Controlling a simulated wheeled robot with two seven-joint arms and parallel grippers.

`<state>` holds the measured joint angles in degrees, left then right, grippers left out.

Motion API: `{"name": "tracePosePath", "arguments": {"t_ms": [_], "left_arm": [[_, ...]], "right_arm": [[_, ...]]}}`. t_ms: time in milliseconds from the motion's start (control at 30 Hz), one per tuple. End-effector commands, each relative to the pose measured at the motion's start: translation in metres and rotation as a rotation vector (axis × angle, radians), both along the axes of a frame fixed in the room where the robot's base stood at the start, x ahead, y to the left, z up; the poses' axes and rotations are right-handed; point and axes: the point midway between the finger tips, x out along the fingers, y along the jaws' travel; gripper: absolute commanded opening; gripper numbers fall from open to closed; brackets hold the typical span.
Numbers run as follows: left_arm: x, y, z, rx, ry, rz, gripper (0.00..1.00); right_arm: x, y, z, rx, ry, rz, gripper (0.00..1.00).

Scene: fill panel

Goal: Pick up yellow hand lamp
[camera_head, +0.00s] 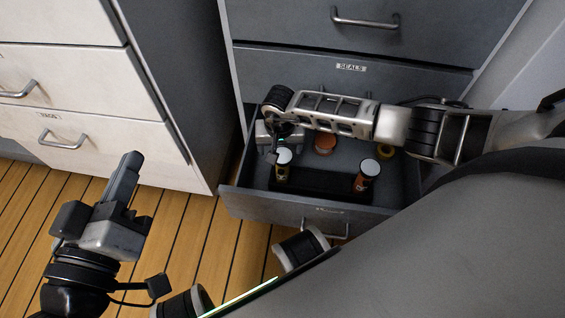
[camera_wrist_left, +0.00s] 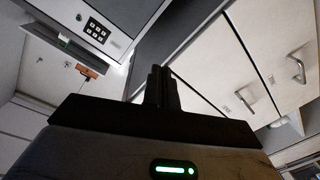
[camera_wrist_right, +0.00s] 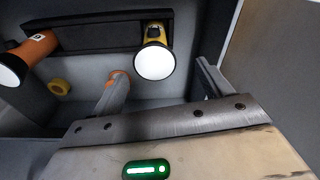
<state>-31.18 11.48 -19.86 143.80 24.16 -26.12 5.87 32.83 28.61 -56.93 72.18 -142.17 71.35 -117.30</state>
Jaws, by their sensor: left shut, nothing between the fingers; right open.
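The yellow hand lamp (camera_head: 282,173) stands in the open drawer, its round white lens facing up, at the left end of a dark holder. It also shows in the right wrist view (camera_wrist_right: 154,61), ahead of and between the fingers. My right gripper (camera_head: 273,153) reaches down into the drawer beside the lamp. It is open, with nothing seen in its grasp. In the right wrist view its fingers (camera_wrist_right: 160,83) are spread. My left gripper (camera_head: 131,162) is shut and empty above the wooden floor, left of the drawer; its fingers show closed together in the left wrist view (camera_wrist_left: 160,77).
An orange hand lamp (camera_head: 366,177) stands at the holder's right end. An orange roll (camera_head: 325,142) and a yellow roll (camera_head: 385,151) lie further back in the drawer. The drawer's front wall (camera_head: 290,207) and the grey cabinet (camera_head: 290,58) bound the space. White drawers (camera_head: 80,88) stand left.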

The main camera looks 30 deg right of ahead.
Motion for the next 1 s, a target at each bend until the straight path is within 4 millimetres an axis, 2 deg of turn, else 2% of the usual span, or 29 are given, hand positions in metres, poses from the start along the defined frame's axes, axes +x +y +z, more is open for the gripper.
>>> {"name": "tracePosePath", "arguments": {"t_ms": [100,300,433,633,800,900,1000], "left_arm": [[0.01,0.003,0.01,0.035,-0.127,0.016,0.0],[0.021,0.008,0.037,0.096,-0.363,0.05,0.0],[0.022,0.009,0.047,0.111,-0.426,0.06,0.0],[0.022,0.009,0.048,0.112,-0.428,0.06,0.0],[0.022,0.009,0.048,0.112,-0.427,0.06,0.0],[0.022,0.009,0.048,0.112,-0.427,0.06,0.0],[0.022,0.009,0.048,0.112,-0.427,0.06,0.0]], "right_arm": [[-0.004,-0.002,-0.021,0.003,0.005,-0.002,0.78],[-0.002,-0.006,-0.046,0.003,0.002,-0.002,0.78],[-0.001,-0.007,-0.05,0.002,0.001,-0.001,0.78],[-0.001,-0.007,-0.049,0.002,0.001,-0.001,0.78],[-0.001,-0.007,-0.049,0.002,0.001,-0.001,0.31],[0.0,-0.007,-0.048,0.002,-0.001,-0.001,0.06],[0.0,-0.007,-0.048,0.002,-0.001,-0.001,0.06]]}}
